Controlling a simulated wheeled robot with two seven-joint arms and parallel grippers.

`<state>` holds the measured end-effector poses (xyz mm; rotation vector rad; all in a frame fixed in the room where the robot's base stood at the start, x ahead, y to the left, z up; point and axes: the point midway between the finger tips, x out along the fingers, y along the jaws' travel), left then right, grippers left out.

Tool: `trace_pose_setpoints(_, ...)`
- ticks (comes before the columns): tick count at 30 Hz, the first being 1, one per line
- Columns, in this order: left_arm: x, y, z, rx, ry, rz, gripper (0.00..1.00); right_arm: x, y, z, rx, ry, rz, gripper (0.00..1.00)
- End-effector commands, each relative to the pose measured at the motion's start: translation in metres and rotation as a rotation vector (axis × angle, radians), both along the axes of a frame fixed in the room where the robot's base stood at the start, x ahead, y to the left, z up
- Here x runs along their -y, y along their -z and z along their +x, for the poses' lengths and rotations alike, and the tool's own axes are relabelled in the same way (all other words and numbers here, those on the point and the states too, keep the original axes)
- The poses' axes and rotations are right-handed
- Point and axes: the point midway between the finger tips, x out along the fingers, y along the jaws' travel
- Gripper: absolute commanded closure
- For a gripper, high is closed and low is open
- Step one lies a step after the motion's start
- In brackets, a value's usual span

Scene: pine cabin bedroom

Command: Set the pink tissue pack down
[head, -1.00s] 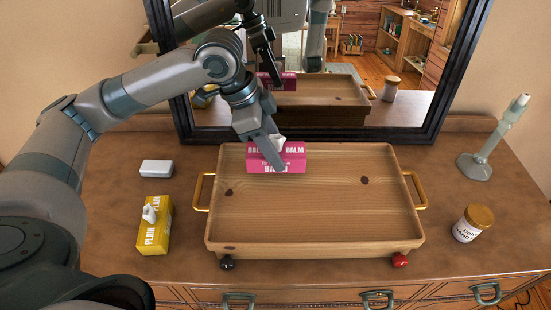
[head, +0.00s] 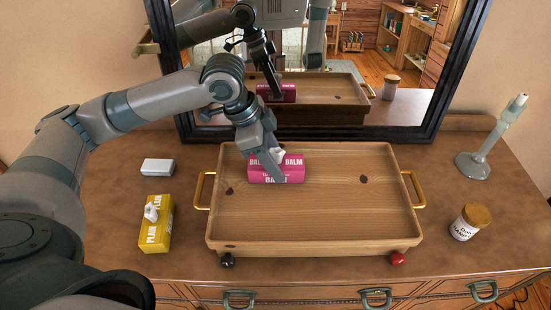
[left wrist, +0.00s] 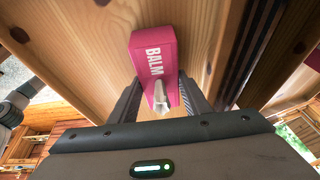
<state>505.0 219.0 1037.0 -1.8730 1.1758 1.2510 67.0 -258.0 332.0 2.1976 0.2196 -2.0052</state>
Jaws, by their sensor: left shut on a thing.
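The pink tissue pack (head: 292,172), lettered BALM with a white tissue on top, is over the back left part of the wooden tray (head: 320,215). My left gripper (head: 272,166) comes down from above and is shut on the pack; one finger crosses its front in the head view. In the left wrist view the pack (left wrist: 153,50) sits between the two fingers (left wrist: 160,95), with wood beyond it. I cannot tell whether its underside touches the tray floor. My right gripper is not in view.
A yellow tissue pack (head: 156,225) and a white box (head: 157,166) are left of the tray. A lidded jar (head: 468,222) and a pale green stand (head: 474,165) are at right. A mirror (head: 435,100) stands behind. The tray's middle and right are clear.

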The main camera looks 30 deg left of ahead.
Motion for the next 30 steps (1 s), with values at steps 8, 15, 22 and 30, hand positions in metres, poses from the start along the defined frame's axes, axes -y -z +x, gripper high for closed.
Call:
trace_pose_setpoints(8,0.000,0.001,0.000,0.000,0.000,0.000,0.38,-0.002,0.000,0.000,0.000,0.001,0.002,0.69)
trace_pose_setpoints(15,0.000,-0.001,0.000,0.000,0.000,0.000,0.38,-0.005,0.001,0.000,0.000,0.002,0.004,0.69)
trace_pose_setpoints(22,-0.006,-0.017,-0.002,0.002,-0.001,0.000,0.38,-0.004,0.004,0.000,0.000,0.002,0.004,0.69)
trace_pose_setpoints(30,-0.022,-0.059,-0.009,0.005,-0.002,0.000,0.38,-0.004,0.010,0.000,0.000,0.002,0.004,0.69)
